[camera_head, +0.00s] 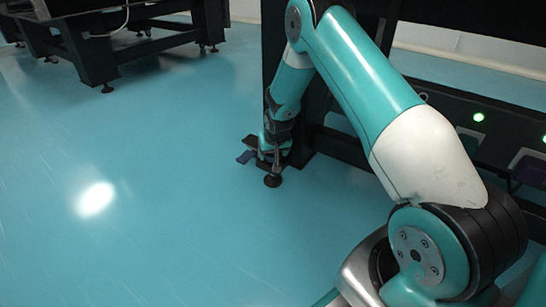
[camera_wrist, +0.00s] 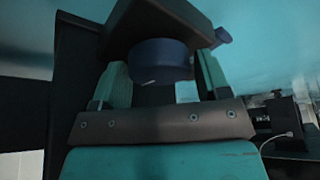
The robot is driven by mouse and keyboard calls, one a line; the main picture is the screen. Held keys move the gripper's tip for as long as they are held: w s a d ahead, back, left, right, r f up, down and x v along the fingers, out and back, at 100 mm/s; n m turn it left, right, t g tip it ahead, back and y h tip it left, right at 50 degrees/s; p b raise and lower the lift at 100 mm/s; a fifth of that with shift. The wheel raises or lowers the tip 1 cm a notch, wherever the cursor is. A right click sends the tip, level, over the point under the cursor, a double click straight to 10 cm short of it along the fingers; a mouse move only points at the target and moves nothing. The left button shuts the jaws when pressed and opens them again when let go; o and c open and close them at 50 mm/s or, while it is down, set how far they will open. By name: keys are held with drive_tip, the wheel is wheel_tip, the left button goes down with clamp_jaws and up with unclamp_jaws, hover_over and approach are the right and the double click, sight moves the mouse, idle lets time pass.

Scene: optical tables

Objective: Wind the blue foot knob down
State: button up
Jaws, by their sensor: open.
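The blue foot knob (camera_wrist: 158,62) shows in the wrist view as a dark blue round knob with a small pale mark on its rim. It sits against a dark block at the top of the picture. My gripper (camera_wrist: 162,74) is open, with one green finger on each side of the knob. The gaps at the knob's sides look small, and I cannot tell whether either finger touches it. The knob is hard to make out there.
A blue piece (camera_wrist: 222,37) juts out right of the knob in the wrist view. The dark table frame (camera_head: 315,125) stands close beside and behind my gripper. Another table (camera_head: 98,62) stands at the back left. The blue floor (camera_head: 130,240) is clear on the left.

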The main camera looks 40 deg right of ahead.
drive_tip(key=shift+c, duration=0.2)
drive_tip(key=c, duration=0.6)
drive_tip(key=shift+r+p, duration=0.1)
drive_tip(key=shift+p, duration=0.45)
drive_tip(key=shift+r+m+p, duration=0.1)
drive_tip(key=shift+m+p, duration=0.25)
drive_tip(key=shift+m, duration=0.05)
drive_tip(key=m+h+p, duration=0.1)
drive_tip(key=m+p, duration=0.1)
drive_tip(key=shift+g+p, duration=0.3)
drive_tip(key=shift+p, duration=0.05)
drive_tip(key=m+p, duration=0.2)
drive_tip(key=m, duration=0.1)
drive_tip(key=shift+g+h, duration=0.4)
drive_tip(key=shift+f+m+g+h+p, duration=0.2)
drive_tip(key=shift+m+p, duration=0.25)
drive_tip(key=shift+m, duration=0.3)
drive_tip(key=shift+m+g+h+p, duration=0.1)
drive_tip(key=shift+m+g+p, duration=0.25)
drive_tip(key=shift+m, duration=0.4)
